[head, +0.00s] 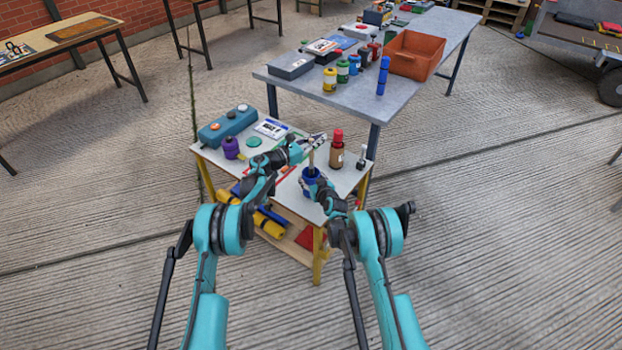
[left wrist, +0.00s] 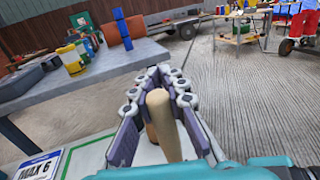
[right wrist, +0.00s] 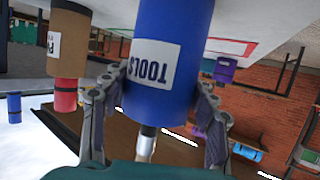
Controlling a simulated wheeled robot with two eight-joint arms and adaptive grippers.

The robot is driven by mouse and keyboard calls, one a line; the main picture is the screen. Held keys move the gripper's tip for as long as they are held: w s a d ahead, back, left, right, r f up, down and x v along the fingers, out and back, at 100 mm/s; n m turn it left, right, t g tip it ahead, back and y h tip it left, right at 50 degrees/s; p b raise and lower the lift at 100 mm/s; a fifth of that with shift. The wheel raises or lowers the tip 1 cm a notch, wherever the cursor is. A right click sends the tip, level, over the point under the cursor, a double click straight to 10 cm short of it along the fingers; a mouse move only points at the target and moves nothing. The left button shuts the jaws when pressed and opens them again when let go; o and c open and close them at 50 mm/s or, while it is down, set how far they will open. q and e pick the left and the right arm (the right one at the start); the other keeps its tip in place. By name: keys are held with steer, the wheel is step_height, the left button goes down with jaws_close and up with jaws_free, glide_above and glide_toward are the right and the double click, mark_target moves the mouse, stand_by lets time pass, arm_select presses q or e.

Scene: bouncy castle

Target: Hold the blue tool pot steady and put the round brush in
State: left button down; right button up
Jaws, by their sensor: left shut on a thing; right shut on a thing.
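The blue tool pot (head: 311,175) stands at the front of the small white-topped table. In the right wrist view the pot (right wrist: 168,50) appears upside down, with a white TOOLS label. My right gripper (head: 318,187) is shut around its sides; its fingers (right wrist: 158,108) show on both sides. My left gripper (head: 318,140) is shut on the round brush (head: 311,158), above the pot. In the left wrist view the pale wooden handle (left wrist: 164,125) is between the fingers. The brush's lower end (right wrist: 147,145) shows at the pot's mouth; I cannot tell how far in it is.
A brown bottle with a red cap (head: 336,152) stands right of the pot, with a small white-and-dark bottle (head: 361,158) beside it. A teal box (head: 227,126) and a purple pot (head: 231,148) stand at the left. The grey table (head: 300,88) behind holds jars and an orange crate (head: 415,54).

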arm_select(q)
steer(key=shift+f, duration=1.5)
steer(key=c, duration=1.4)
jaws_free()
steer(key=shift+c, duration=0.2)
steer(key=v, duration=1.2)
arm_select(e)
steer(key=o, duration=1.5)
steer(key=shift+s, duration=0.1)
